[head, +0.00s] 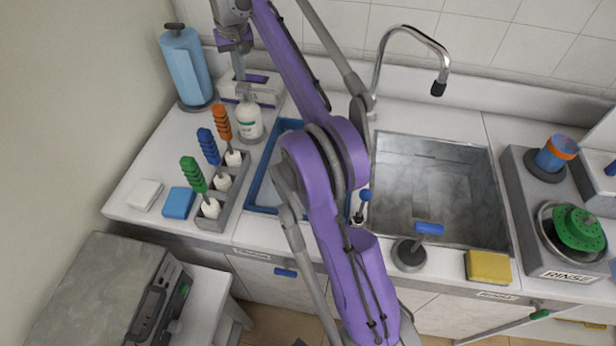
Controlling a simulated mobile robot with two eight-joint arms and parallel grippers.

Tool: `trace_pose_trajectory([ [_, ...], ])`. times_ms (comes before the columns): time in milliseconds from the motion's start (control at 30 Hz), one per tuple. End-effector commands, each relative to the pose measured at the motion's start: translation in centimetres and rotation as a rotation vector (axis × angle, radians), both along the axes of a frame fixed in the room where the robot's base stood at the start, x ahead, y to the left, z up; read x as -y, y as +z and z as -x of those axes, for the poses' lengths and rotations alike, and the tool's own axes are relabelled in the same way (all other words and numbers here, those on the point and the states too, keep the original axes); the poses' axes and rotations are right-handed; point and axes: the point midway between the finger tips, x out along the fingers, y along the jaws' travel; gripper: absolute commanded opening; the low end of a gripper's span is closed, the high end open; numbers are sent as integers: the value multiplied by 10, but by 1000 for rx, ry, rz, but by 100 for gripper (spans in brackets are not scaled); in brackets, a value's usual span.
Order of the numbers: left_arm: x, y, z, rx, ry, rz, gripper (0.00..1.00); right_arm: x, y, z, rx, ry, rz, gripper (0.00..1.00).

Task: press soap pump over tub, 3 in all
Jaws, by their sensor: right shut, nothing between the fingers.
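The soap pump bottle (250,124) is white with a green label and stands upright at the back left of the counter, by the tub's back left corner. My right gripper (241,90) points down over its top, shut with nothing held. The pump head is largely hidden by the fingers, and I cannot tell whether they touch it or whether it is pressed down. The blue-rimmed tub (262,178) is set in the counter right of the bottle. My right arm covers much of its inside. My left gripper is not in view.
A rack (232,196) of green, blue and orange-handled brushes stands left of the tub. A blue paper roll (186,68) stands at the back left. The sink (435,190) with its curved faucet (408,32) and a yellow sponge (488,267) are to the right.

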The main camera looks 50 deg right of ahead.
Motion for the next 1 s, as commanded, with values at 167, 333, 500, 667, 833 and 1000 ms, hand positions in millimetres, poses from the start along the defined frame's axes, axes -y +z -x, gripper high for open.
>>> trace_pose_trajectory([
  [167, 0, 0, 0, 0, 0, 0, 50, 0, 0, 0, 0, 0, 0, 0],
  [333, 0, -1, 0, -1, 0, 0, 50, 0, -2, 0, 0, 0, 0, 0],
  [500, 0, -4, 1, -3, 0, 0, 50, 0, -7, 0, -1, 0, -1, 0],
  [667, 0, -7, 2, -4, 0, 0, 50, 0, -13, 0, -1, 0, -1, 0],
  [833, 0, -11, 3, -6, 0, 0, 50, 0, -19, 0, 0, 0, 0, 0],
  [1000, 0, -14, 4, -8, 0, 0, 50, 0, -25, 0, 0, 0, 0, 0],
])
